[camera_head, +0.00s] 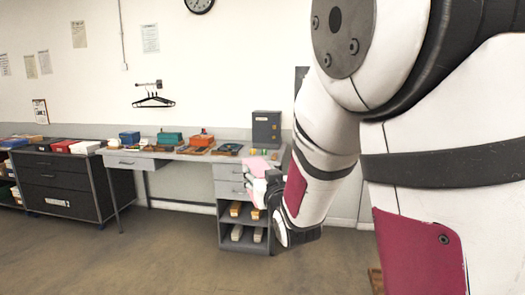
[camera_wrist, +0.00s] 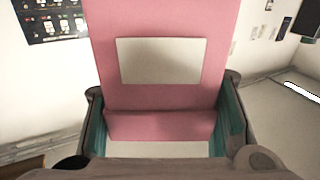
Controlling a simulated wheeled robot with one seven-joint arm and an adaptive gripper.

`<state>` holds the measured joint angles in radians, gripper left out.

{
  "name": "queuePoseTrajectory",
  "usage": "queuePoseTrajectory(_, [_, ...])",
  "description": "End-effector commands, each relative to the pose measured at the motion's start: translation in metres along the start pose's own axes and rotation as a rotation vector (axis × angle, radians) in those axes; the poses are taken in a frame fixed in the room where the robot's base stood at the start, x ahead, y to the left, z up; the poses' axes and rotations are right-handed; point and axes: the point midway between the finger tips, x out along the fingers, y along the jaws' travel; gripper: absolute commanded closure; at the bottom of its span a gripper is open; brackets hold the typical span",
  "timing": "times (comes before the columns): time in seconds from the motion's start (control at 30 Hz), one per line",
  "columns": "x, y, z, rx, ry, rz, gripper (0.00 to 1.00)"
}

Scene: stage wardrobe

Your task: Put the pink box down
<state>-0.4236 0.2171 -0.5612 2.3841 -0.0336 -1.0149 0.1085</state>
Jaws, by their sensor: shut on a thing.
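The pink box (camera_wrist: 160,95) fills the middle of the wrist view and has a pale grey rectangle on its face. My gripper (camera_wrist: 163,125) is shut on it, with a finger with a teal inner pad at each side of the box. In the head view the pink box (camera_head: 257,167) shows in front of the grey desk's drawers, partly hidden by my gripper (camera_head: 265,183). It appears held up in the air; I cannot tell its exact distance from the desk.
The grey desk (camera_head: 165,155) stands along the wall with an orange box (camera_head: 200,140), a teal box (camera_head: 169,138) and a dark grey cabinet (camera_head: 266,127) on it. A black drawer chest (camera_head: 70,180) stands at left. Open floor (camera_head: 120,260) lies in front.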

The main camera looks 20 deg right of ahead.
Motion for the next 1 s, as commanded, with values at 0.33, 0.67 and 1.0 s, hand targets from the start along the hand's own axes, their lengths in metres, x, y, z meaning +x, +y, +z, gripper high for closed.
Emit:
queuePoseTrajectory(0.33, [0.043, -0.043, 0.096, 0.009, -0.017, -0.073, 0.83])
queuePoseTrajectory(0.67, [0.059, -0.058, 0.146, 0.030, -0.033, -0.091, 0.83])
queuePoseTrajectory(1.0, [0.059, -0.060, 0.138, 0.029, -0.021, -0.094, 0.83])
